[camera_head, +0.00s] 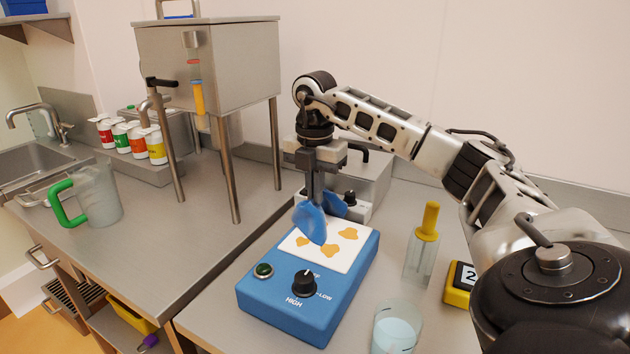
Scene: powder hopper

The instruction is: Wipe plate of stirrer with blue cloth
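The blue stirrer (262,290) stands on the right-hand bench, with a dark knob and a green-topped button on its front. Its white plate (346,257) bears several orange-brown stains. My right gripper (315,196) points down above the back left part of the plate. It is shut on the blue cloth (309,222), which hangs in folds from the fingers. The cloth's lower tip reaches the plate's surface in the picture; I cannot tell whether it touches. The cloth hides part of the plate's back left area. My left gripper is not in view.
A beaker of pale liquid (397,328), a yellow-topped bottle (424,246) and a yellow device with a display (460,285) stand right of the stirrer. A grey metal box (362,172) is behind it. The steel hopper (210,70) and a green-handled jug (97,196) stand left.

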